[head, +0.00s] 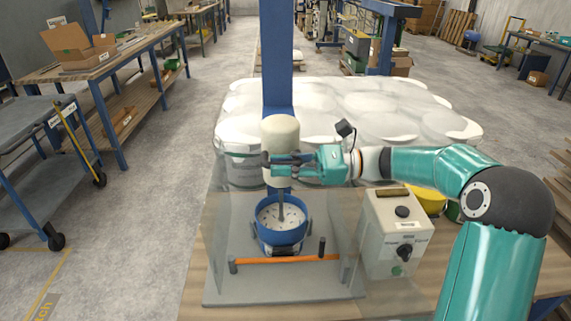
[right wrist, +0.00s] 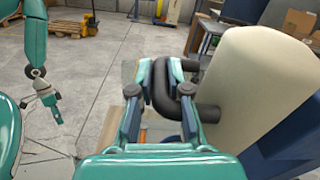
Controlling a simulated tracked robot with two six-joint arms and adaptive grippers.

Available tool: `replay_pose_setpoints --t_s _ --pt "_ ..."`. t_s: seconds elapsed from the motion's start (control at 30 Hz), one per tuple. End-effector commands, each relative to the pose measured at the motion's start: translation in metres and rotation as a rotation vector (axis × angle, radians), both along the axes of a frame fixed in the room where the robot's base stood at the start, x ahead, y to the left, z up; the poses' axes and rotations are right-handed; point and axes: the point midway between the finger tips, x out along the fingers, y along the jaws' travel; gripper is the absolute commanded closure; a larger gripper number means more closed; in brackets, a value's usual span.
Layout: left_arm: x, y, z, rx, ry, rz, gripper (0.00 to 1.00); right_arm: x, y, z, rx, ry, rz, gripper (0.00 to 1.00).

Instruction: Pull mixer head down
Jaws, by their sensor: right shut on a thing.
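The mixer head is a cream rounded cylinder (head: 281,133) on a blue upright column (head: 277,60). It also fills the right side of the right wrist view (right wrist: 262,75). A dark handle (right wrist: 188,90) sticks out from its side. My right gripper (head: 285,163) is beside the head and shut on this handle; the wrist view shows its fingers (right wrist: 160,85) around it. A grey mixing shaft (head: 281,204) hangs from the head, its lower end over or in a blue bowl (head: 266,236) with pale contents. My left gripper (right wrist: 50,100) shows small and far left in the wrist view.
A transparent guard (head: 225,240) stands around the bowl on a grey base plate (head: 240,290). An orange bar (head: 285,260) crosses in front. A grey control box (head: 396,240) stands right of it. White lidded buckets (head: 370,105) are packed behind.

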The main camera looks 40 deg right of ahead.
Motion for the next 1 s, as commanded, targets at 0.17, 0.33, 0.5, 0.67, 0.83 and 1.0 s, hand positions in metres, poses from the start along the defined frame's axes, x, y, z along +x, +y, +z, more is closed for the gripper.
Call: replay_pose_setpoints --t_s 0.17,0.33,0.5,0.67,0.83,1.0 --pt "0.000 0.000 -0.001 0.000 0.000 0.000 0.33 -0.002 0.003 -0.008 -0.002 0.017 0.012 0.66" --pt "0.000 0.000 -0.001 0.000 0.000 0.000 0.33 -0.001 0.002 -0.006 -0.002 0.013 0.009 0.59" --pt "0.000 0.000 0.000 0.000 0.000 0.000 0.33 -0.001 0.001 -0.005 -0.003 0.011 0.007 0.59" --pt "0.000 0.000 0.000 0.000 0.000 0.000 0.33 -0.005 -0.008 -0.005 -0.004 0.011 0.003 0.59" --pt "0.000 0.000 0.000 0.000 0.000 0.000 0.33 -0.019 -0.031 -0.006 -0.004 0.011 0.001 0.59" --pt "0.000 0.000 0.000 0.000 0.000 0.000 0.33 -0.039 -0.061 -0.006 -0.004 0.012 0.002 0.59"
